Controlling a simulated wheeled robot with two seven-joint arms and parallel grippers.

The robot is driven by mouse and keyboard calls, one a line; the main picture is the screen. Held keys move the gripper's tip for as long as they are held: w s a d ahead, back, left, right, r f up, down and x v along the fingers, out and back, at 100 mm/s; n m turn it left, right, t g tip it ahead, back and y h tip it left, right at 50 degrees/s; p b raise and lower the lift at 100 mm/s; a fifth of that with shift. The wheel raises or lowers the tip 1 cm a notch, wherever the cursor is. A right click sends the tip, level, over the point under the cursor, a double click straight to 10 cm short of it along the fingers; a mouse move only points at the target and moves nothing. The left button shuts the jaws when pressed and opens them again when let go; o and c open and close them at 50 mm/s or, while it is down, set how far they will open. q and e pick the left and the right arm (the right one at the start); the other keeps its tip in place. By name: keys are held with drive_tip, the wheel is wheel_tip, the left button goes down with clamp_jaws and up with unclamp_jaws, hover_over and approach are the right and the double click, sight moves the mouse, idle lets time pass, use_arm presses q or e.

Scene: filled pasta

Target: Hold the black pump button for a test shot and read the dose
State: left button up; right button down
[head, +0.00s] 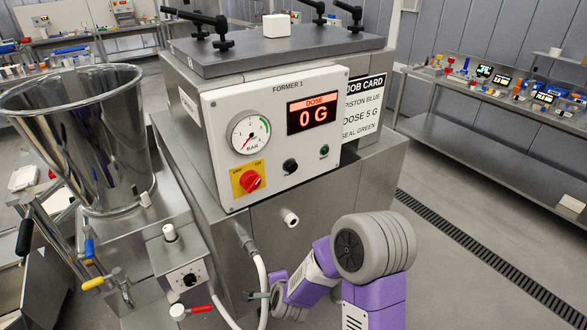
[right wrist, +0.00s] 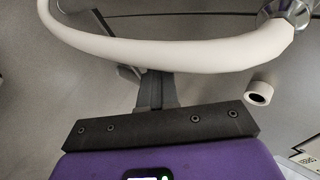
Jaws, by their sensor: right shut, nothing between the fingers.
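The dose display (head: 314,113) on the FORMER 1 panel (head: 225,110) reads 0 G in red. A round black control (head: 290,166) sits low on this panel, left of a small green one (head: 324,151). Another black knob (head: 190,280) is on a small box at the lower left; no label tells me which is the pump button. My right gripper (head: 252,296) is low in front of the machine, by the white hose (head: 262,275), away from both controls. In the right wrist view its fingers (right wrist: 156,85) are shut and empty, with the hose (right wrist: 180,52) crossing the view beyond.
The pressure gauge (head: 248,134) needle points lower left. A red rotary switch (head: 252,181) sits on a yellow plate. The job card (head: 360,110) reads dose 5 G. A steel hopper (head: 85,140) stands left. Open floor lies right.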

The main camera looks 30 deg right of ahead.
sight(292, 168)
drive_tip(key=d+r+m+h+p, duration=0.2)
drive_tip(key=d+r+m, duration=0.2)
drive_tip(key=r, duration=0.5)
drive_tip(key=s+d+r+m+t+h+p, duration=0.1)
drive_tip(key=d+r+m+h+p, duration=0.2)
drive_tip(key=r+m, duration=0.5)
drive_tip(key=s+d+r+m+h+p, duration=0.1)
drive_tip(key=d+r+m, duration=0.4)
drive_tip(key=r, duration=0.6)
drive_tip(key=shift+s+d+r+m+t+h+p, duration=0.25)
drive_tip(key=shift+m+h+p, duration=0.25)
drive_tip(key=shift+h+p, duration=0.3)
drive_tip(key=shift+w, duration=0.2)
drive_tip(key=w+p, duration=0.1)
drive_tip(key=w, duration=0.7)
drive_tip(key=shift+w+p, duration=0.35)
drive_tip(key=shift+w+b, duration=0.35)
drive_tip(key=shift+w, duration=0.05)
